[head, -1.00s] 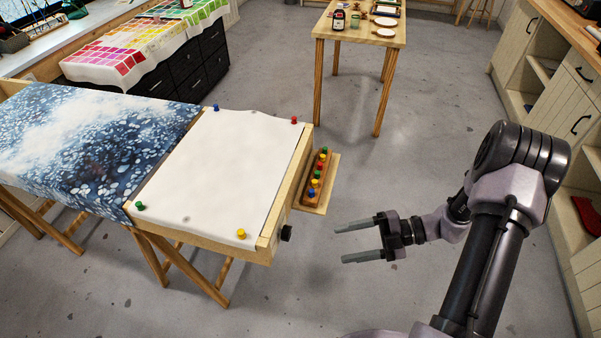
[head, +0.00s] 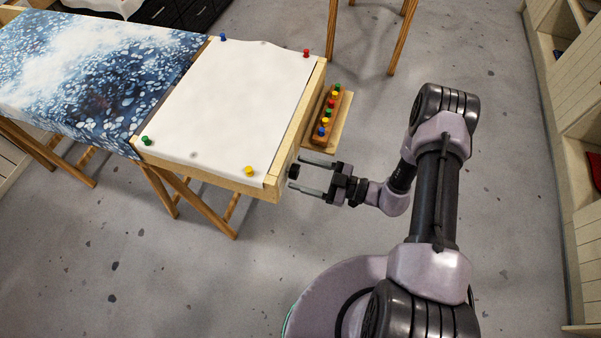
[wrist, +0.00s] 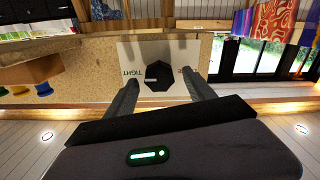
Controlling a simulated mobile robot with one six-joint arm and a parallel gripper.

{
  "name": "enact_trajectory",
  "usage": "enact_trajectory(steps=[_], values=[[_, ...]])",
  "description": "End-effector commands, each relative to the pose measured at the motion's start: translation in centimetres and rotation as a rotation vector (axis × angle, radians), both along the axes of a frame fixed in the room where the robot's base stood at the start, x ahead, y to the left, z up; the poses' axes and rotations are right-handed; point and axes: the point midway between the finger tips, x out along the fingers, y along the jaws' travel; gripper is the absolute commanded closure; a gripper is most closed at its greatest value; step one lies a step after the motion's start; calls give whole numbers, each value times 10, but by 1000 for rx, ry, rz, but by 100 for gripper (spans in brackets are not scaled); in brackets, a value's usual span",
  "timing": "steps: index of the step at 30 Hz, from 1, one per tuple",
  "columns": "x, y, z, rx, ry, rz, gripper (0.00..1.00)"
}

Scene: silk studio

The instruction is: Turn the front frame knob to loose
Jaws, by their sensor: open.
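The front frame knob (head: 294,171) is small and black, on the right end face of the wooden frame (head: 277,184). In the wrist view the knob (wrist: 158,76) is a dark faceted disc with a pale pointer line on its left side. It sits on a pale plate (wrist: 130,54) with the word TIGHT, upside down, to its left; the label on its right is mostly hidden by a finger. My gripper (head: 308,176) is open, with its fingertips on either side of the knob. In the wrist view my gripper (wrist: 160,88) frames the knob; I cannot tell whether a finger touches it.
White cloth (head: 235,105) lies over the frame, with coloured pins at its corners. A small wooden shelf (head: 341,128) with a rack of coloured pegs (head: 327,112) juts out just beyond my gripper. The floor (head: 500,200) to the right is clear.

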Motion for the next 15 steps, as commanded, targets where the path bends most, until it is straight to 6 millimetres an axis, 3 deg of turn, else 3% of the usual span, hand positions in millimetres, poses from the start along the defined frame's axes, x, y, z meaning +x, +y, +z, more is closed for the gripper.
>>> enact_trajectory(steps=[11,15], values=[[3,9,1,0,-1,0,37],[3,8,1,0,-1,0,65]])
